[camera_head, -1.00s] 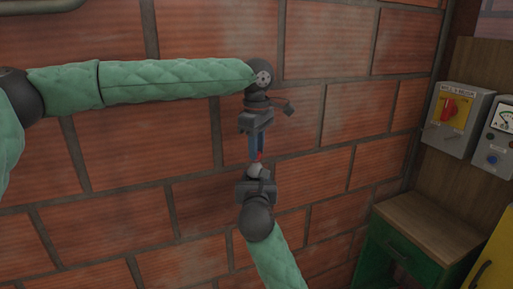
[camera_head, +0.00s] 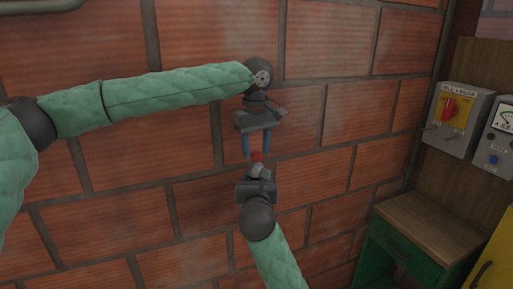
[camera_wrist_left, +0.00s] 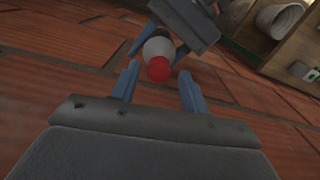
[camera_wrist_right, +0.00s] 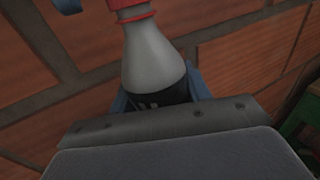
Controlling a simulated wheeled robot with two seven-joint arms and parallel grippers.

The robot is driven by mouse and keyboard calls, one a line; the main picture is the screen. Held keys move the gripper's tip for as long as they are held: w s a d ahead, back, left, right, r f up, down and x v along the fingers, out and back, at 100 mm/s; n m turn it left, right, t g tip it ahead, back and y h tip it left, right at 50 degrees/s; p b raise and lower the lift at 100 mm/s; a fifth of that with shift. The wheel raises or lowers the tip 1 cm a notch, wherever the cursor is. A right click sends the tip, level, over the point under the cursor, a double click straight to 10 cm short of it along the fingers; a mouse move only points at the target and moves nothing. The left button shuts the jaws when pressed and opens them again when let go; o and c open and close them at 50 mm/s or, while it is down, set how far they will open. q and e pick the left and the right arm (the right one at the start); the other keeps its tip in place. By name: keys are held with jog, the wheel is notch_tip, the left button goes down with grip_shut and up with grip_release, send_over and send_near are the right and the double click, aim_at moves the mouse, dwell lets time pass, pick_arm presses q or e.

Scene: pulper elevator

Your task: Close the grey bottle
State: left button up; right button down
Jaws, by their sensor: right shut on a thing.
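The grey bottle (camera_head: 256,169) is upright with a red cap (camera_head: 257,156) at its top. In the right wrist view the bottle (camera_wrist_right: 152,62) has a dark lower part, and the red cap (camera_wrist_right: 128,4) sits at its neck, cut off by the top edge. My right gripper (camera_head: 258,178) is shut on the bottle from below. My left gripper (camera_head: 257,151) points down just above the cap, its two blue fingers spread. In the left wrist view these fingers lie either side of the red cap (camera_wrist_left: 158,69), with gaps showing.
A brick wall (camera_head: 190,200) stands behind both grippers. At the right are a wooden-topped green cabinet (camera_head: 430,225), a control box with a red switch (camera_head: 449,107) and a yellow cabinet (camera_head: 495,262). The space around the bottle is clear.

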pick_arm(q)
jog(key=shift+r, duration=2.2)
jog(key=shift+c, duration=0.5)
jog(key=shift+r+n, duration=1.6)
jog(key=shift+n, duration=0.1)
jog(key=shift+f, duration=0.15)
jog(key=shift+f, duration=3.9)
